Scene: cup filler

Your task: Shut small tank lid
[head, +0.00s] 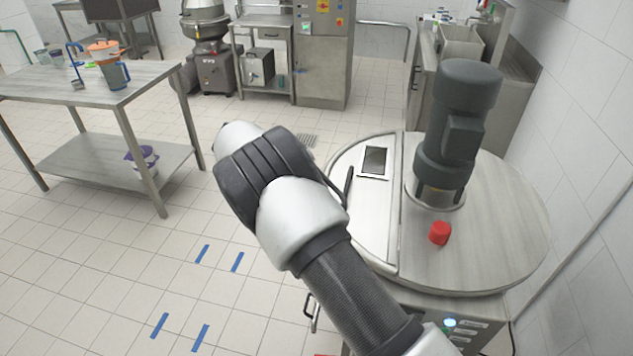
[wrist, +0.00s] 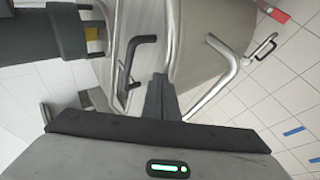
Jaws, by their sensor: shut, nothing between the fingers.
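The round steel tank stands at the right in the head view, its top (head: 480,255) in two parts. The small lid (head: 383,215) is the left part, with a small dark window (head: 375,160) and a black handle (head: 349,185). It lies flat, looking level with the rest of the top; my arm hides part of its left edge. My gripper is hidden behind my arm in the head view. In the wrist view my gripper (wrist: 162,98) is shut and empty, close to bent steel pipes and a black handle (wrist: 140,62).
A grey motor (head: 460,120) and a red knob (head: 439,233) stand on the tank top. A steel table (head: 150,75) with jugs is at the left. A wall is close on the right. The tiled floor between table and tank is clear.

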